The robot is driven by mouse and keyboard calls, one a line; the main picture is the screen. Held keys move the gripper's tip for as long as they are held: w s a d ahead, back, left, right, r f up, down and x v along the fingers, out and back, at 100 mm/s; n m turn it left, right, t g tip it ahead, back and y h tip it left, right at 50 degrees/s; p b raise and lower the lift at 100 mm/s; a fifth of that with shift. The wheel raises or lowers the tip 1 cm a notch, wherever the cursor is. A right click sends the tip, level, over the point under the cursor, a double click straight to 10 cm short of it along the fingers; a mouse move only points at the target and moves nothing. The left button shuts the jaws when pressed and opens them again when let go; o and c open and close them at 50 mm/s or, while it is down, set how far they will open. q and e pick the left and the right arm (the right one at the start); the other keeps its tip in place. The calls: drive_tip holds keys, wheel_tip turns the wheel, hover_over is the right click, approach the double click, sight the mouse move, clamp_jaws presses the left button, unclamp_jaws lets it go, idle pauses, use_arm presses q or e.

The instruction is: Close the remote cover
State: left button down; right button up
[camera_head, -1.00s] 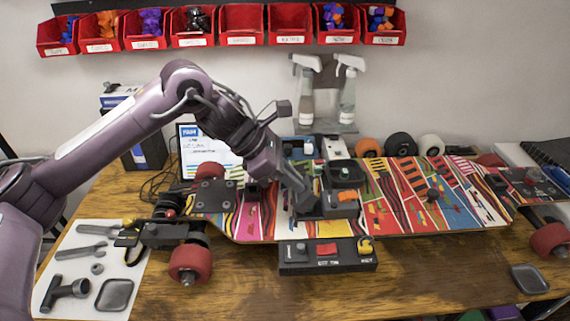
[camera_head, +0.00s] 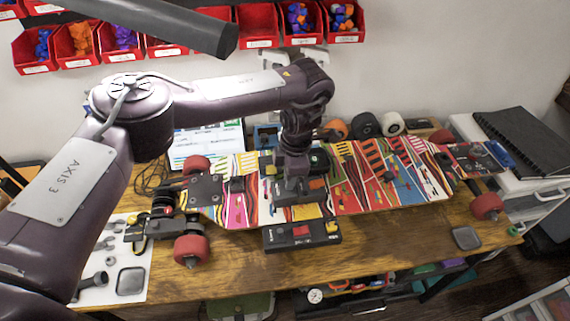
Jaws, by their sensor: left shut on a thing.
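A dark grey box (camera_head: 312,197) with a small orange-red part lies on the colourful skateboard deck (camera_head: 355,200); it looks like the remote. My left gripper (camera_head: 293,188) reaches down from above onto the left part of this box. It is shut on a dark part that seems to be the remote's cover. The fingertips and the cover's hinge are mostly hidden by the gripper itself, so I cannot tell how far the cover is open. My right gripper is not in view.
A black box with red and yellow parts (camera_head: 302,235) sits at the deck's front edge. Red wheels (camera_head: 191,250) stand out at the board's ends. Red bins (camera_head: 82,44) hang on the wall. The wooden table's front (camera_head: 390,245) is mostly clear.

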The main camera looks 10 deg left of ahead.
sight(302, 188)
use_arm(q)
drive_tip(key=shift+d+f+y+p, duration=0.4)
drive_tip(key=shift+d+y+p, duration=0.1)
drive_tip(key=shift+y, duration=0.3)
drive_tip(key=shift+f, duration=0.1)
drive_tip(key=shift+f+g+y, duration=0.2)
drive_tip(key=shift+g+y, duration=0.1)
drive_tip(key=shift+g, duration=0.1)
drive_tip(key=c, duration=1.4)
unclamp_jaws()
drive_tip(key=shift+c, duration=0.2)
drive_tip(key=b+v, duration=0.1)
drive_tip(key=v, duration=0.6)
drive_tip(key=shift+r, duration=0.4)
drive_tip(key=shift+d, duration=0.1)
